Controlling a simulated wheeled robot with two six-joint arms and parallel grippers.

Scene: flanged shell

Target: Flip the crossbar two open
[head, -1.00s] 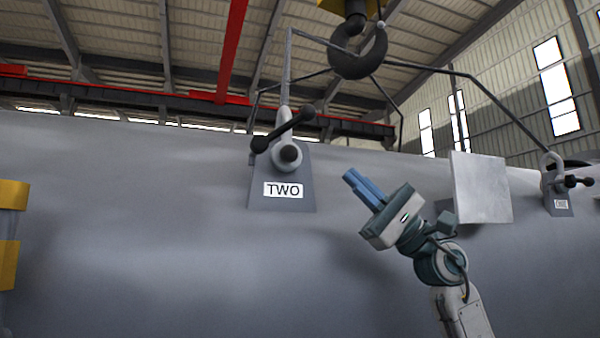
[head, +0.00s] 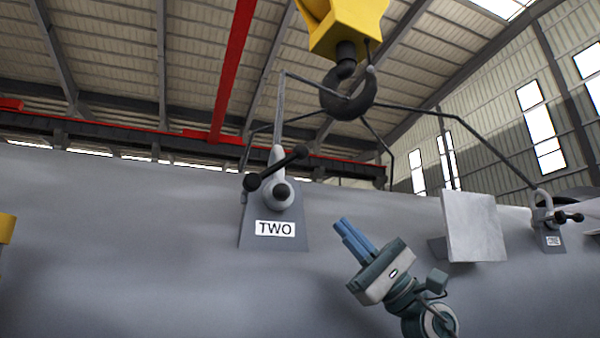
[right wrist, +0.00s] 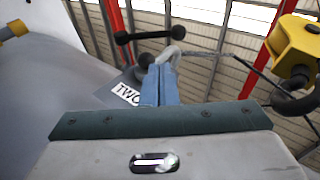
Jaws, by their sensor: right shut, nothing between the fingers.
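The crossbar two (head: 276,168) is a dark bar with round knobs at both ends. It sits tilted, right end higher, on a shackle (head: 281,191) above the plate labelled TWO (head: 275,229). My right gripper (head: 347,229) is to the right of and below the crossbar, apart from it, with its blue fingers shut and empty, pointing up and left. In the right wrist view the crossbar (right wrist: 143,36) shows beyond the shut fingers (right wrist: 160,84), and the TWO label (right wrist: 126,94) is partly hidden behind them. My left gripper is not in view.
The large grey shell (head: 130,240) fills the lower part. A bare square plate (head: 474,226) stands right of my gripper, with another shackle and crossbar (head: 557,217) farther right. A crane hook (head: 347,100) hangs above with sling lines running to the shackles.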

